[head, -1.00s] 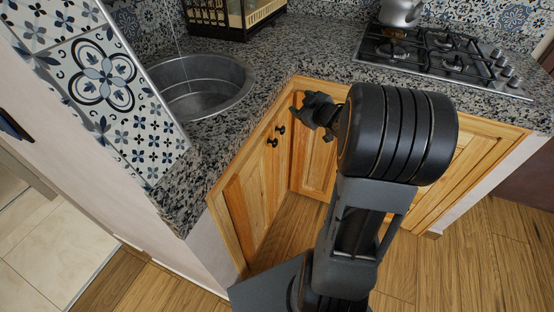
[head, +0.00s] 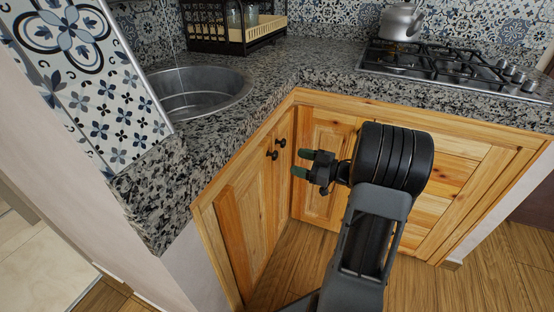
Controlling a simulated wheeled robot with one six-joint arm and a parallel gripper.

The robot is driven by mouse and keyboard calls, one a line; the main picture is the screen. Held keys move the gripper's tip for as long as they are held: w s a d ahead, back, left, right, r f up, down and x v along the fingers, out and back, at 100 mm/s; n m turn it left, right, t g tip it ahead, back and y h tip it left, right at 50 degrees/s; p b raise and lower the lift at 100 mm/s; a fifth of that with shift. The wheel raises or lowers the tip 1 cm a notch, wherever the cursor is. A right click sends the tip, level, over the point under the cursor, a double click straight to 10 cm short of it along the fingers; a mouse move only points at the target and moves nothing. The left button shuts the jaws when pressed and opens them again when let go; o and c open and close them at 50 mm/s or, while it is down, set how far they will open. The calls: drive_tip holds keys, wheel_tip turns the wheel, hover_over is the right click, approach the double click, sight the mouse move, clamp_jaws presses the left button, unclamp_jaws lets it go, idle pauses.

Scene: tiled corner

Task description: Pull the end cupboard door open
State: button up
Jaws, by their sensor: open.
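Light wooden cupboard doors line the inner corner below the worktop. On the left run, the near door (head: 241,220) and the door beside it (head: 285,158) look shut. Each has a dark round knob: one knob (head: 272,155) on the near door and one knob (head: 281,142) just beyond. My gripper (head: 302,163) is open and empty, its two greenish fingertips pointing left towards the knobs. In the picture it is a little right of the knobs, with a visible gap. A panelled wooden front (head: 455,185) under the hob is partly hidden by my arm.
The granite worktop (head: 300,62) overhangs the doors, with its corner (head: 150,215) sticking out at the left. A sink (head: 195,92), a dark rack (head: 235,25), a hob (head: 450,68) and a kettle (head: 401,20) are on top. Wooden floor (head: 285,262) lies open before the doors.

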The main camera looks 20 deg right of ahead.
sight(277, 156)
drive_tip(key=b+x, duration=0.1)
drive_tip(key=x, duration=0.7)
drive_tip(key=shift+a+b, duration=0.1)
drive_tip(key=shift+b, duration=0.3)
drive_tip(key=shift+c, duration=0.4)
clamp_jaws()
